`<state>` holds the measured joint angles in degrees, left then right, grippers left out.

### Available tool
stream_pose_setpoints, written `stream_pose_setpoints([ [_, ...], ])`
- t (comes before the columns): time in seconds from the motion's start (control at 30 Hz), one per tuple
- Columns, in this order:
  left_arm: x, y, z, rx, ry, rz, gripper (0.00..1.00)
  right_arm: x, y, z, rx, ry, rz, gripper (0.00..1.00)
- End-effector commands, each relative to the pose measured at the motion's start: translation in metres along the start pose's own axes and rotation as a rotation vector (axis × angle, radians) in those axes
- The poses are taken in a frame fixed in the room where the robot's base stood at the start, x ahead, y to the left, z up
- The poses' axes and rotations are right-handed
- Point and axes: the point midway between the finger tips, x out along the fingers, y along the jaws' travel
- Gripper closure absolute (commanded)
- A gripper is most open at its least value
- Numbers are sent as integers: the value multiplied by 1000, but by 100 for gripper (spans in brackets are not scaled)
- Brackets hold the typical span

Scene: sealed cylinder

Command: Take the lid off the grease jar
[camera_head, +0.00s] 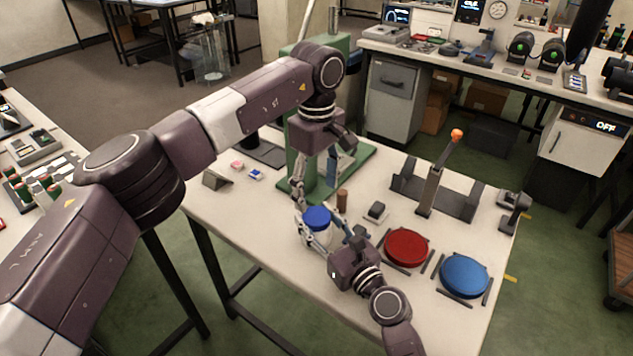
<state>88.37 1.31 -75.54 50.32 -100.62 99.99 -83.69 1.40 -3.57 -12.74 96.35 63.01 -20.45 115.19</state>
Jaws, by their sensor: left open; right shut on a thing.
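The grease jar (319,236) is a small pale jar standing on the white table. Its blue lid (317,216) sits on top. My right gripper (322,238) comes in from the lower right, low over the table, and is shut on the jar's body, partly covering it. My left gripper (314,184) hangs above and just behind the lid, pointing down. Its fingers are apart with nothing seen between them. I cannot tell whether a left fingertip touches the lid.
A red disc (406,247) and a blue disc (464,275) lie between dark strips to the right. Behind them stands a dark holder (428,190) with an orange-tipped lever. A brown cylinder (342,200) stands close behind the jar. A green machine (302,150) stands at the back.

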Motion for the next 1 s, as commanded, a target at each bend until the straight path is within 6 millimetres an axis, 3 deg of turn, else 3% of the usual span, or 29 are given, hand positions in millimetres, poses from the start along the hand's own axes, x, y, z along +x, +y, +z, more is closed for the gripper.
stream_pose_setpoints([
  [0.6, -14, 0, 0, -1071, 0, 0, 37, 0, 0, 0, 0, -1, 0, 100],
  [0.87, -15, 0, 0, -1263, 0, -1, 37, 0, 0, 0, 0, -1, 0, 100],
  [1.0, -3, -1, 0, -1279, 0, -4, 37, 0, 0, 0, 0, -1, 0, 100],
])
